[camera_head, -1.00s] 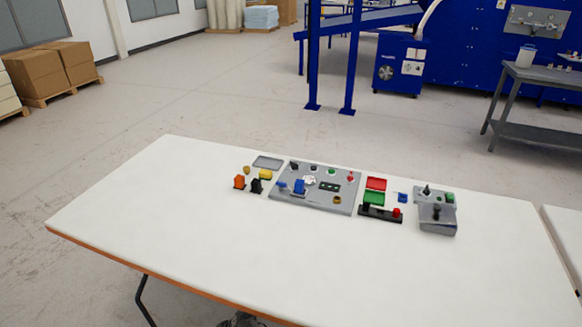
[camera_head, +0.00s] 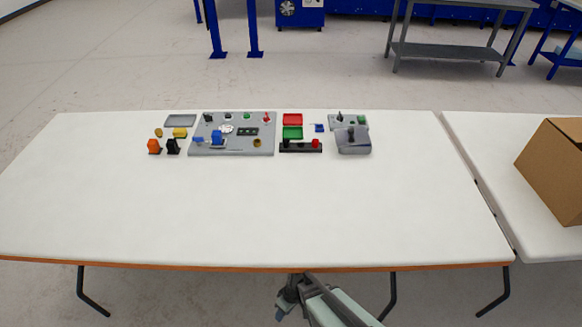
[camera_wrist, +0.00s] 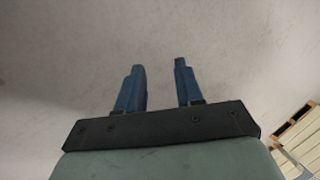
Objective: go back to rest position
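My gripper (camera_wrist: 160,75) shows in the wrist view with its two blue fingers apart and nothing between them. Bare floor lies behind the fingers. In the head view my gripper (camera_head: 284,308) is small at the bottom of the picture, below the table's front edge and clear of it. The white table (camera_head: 260,210) carries a grey board (camera_head: 232,145) with several small parts on it. My gripper is well apart from all of these parts.
The table's front half is clear. A cardboard box (camera_head: 555,165) is on a second table at right. A pallet (camera_wrist: 297,130) shows in the wrist view.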

